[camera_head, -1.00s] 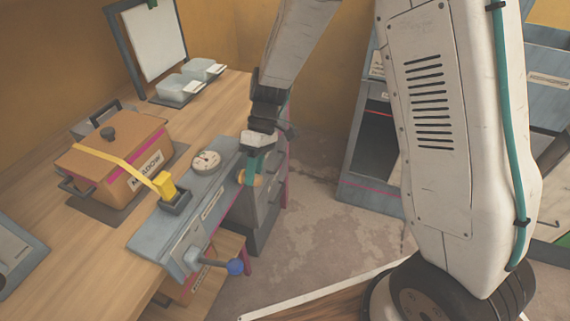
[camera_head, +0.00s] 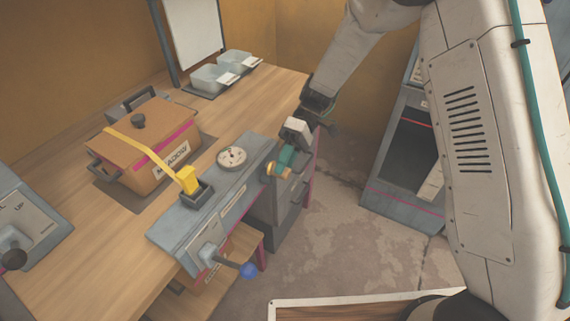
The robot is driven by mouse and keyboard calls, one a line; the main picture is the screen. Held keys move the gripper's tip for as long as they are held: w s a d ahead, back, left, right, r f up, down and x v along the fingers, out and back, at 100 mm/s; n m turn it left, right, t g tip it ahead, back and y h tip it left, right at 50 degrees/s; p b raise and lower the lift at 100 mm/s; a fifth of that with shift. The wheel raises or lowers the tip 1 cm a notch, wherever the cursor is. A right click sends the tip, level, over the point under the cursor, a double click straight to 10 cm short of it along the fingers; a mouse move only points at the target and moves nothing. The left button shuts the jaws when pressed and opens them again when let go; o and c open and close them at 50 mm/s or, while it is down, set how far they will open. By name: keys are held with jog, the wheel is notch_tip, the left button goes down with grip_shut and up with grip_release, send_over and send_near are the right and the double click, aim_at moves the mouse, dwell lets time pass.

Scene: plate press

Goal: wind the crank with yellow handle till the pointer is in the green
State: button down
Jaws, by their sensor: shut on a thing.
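A round white dial (camera_head: 231,157) sits on top of the grey press unit (camera_head: 185,238) at the table edge; its pointer is too small to read against any green zone. My gripper (camera_head: 279,165) is at the far right end of the unit, shut on a small yellow handle (camera_head: 271,170). The crank behind that handle is mostly hidden by my gripper. A second crank with a blue knob (camera_head: 249,270) sticks out from the near end of the unit's front.
Clear bins (camera_head: 212,77) stand at the back. A grey box with a dark knob (camera_head: 14,257) is at left. Open floor lies right.

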jog(key=c, duration=1.1)
grip_release()
jog(key=shift+w, duration=0.1)
jog(key=v, duration=0.7)
jog(key=shift+w+d+r, duration=0.15)
jog(key=shift+d+r, duration=0.05)
jog(key=shift+d, duration=0.05)
